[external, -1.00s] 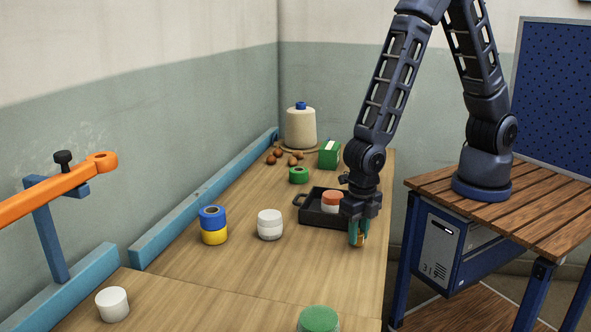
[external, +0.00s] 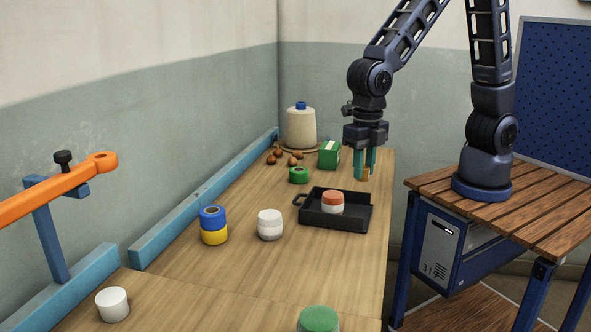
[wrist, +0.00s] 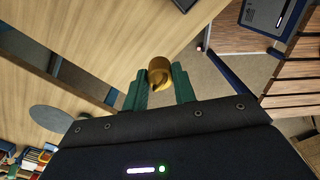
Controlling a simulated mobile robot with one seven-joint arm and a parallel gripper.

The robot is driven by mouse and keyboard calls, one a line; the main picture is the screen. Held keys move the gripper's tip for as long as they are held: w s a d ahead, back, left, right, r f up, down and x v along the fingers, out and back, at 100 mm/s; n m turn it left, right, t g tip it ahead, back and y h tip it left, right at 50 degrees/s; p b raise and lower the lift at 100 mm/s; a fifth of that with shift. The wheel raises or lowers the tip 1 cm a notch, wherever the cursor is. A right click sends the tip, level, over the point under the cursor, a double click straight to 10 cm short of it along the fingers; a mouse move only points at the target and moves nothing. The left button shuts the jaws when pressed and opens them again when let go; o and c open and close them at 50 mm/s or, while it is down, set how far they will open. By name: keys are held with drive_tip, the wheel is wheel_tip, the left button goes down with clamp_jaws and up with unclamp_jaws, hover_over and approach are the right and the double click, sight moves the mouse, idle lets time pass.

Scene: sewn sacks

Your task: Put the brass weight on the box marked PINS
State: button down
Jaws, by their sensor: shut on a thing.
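My gripper (external: 365,177) is shut on the brass weight (external: 365,173) and holds it by its sides. In the external view it hangs near the table's right edge, behind the black tray and to the right of the green box. In the wrist view the round, golden brass weight (wrist: 160,70) sits between the green fingertips (wrist: 159,84). The small green box (external: 329,156) with a white label stands at the back of the table; its lettering is too small to read. I see nothing on its top.
A black tray (external: 345,221) holds an orange-lidded jar (external: 332,201). A green tape roll (external: 298,175), brown nut-like things (external: 279,156) and a cone of thread (external: 301,128) are near the box. White jars (external: 270,225) and blue-and-yellow rolls (external: 213,226) stand further forward.

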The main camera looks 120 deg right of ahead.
drive_tip(key=shift+r, duration=0.2)
drive_tip(key=d+r+m, duration=0.2)
drive_tip(key=d+m, duration=0.3)
drive_tip(key=d, duration=1)
wheel_tip(320, 180, up, 6)
drive_tip(key=m, duration=1.4)
hover_over(330, 146)
drive_tip(key=f, duration=1.9)
drive_tip(key=shift+s+d+f, duration=0.1)
drive_tip(key=shift+d+f, duration=0.05)
drive_tip(key=shift+d, duration=0.1)
drive_tip(key=shift+f, duration=0.1)
